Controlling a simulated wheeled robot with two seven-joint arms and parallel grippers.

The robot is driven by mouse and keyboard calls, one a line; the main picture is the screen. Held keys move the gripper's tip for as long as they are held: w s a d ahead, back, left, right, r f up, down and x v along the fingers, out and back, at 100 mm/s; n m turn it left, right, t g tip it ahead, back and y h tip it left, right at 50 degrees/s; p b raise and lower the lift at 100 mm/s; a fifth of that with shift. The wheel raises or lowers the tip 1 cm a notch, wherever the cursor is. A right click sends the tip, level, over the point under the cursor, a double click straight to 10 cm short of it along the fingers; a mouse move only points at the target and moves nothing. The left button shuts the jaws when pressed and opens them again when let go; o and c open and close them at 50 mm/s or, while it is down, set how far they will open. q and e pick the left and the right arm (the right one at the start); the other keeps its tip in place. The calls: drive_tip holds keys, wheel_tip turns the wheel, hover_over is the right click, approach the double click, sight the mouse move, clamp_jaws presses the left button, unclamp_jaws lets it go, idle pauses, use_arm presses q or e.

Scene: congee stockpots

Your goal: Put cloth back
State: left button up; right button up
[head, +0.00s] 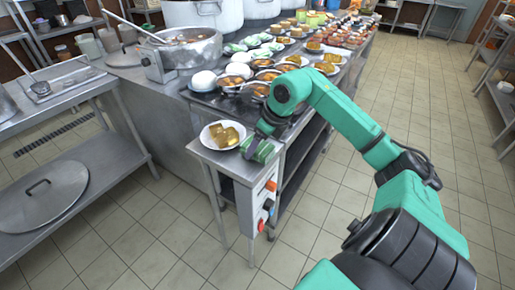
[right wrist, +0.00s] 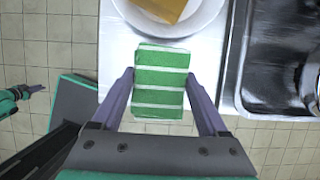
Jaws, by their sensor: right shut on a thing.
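The cloth (right wrist: 161,83) is a green folded block with white stripes. My right gripper (right wrist: 162,77) is shut on it, with one finger at each side. In the head view the cloth (head: 262,152) and right gripper (head: 254,143) are at the front corner of the steel counter (head: 216,165), beside a white plate (head: 207,141). The cloth overlaps the counter's edge in the wrist view. I cannot tell whether it touches the top. A green and dark part of my other arm, apparently my left gripper (right wrist: 28,92), shows small at the wrist view's left edge; its jaws are unclear.
The white plate holds brown food pieces (head: 227,136). A dark tray (right wrist: 278,55) lies right of it in the wrist view. Bowls and dishes crowd the counter behind, near a large pot (head: 190,51). A round lid (head: 42,194) lies on the left lower shelf. Floor at right is clear.

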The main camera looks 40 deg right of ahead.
drive_tip(key=shift+f, duration=0.55)
drive_tip(key=o, duration=0.8)
drive_tip(key=shift+f, duration=0.15)
drive_tip(key=shift+o, duration=1.4)
drive_tip(key=shift+r, duration=0.35)
drive_tip(key=shift+s+d+r, duration=0.15)
drive_tip(key=shift+r, duration=0.15)
drive_tip(key=b+v, duration=0.1)
drive_tip(key=v, duration=1)
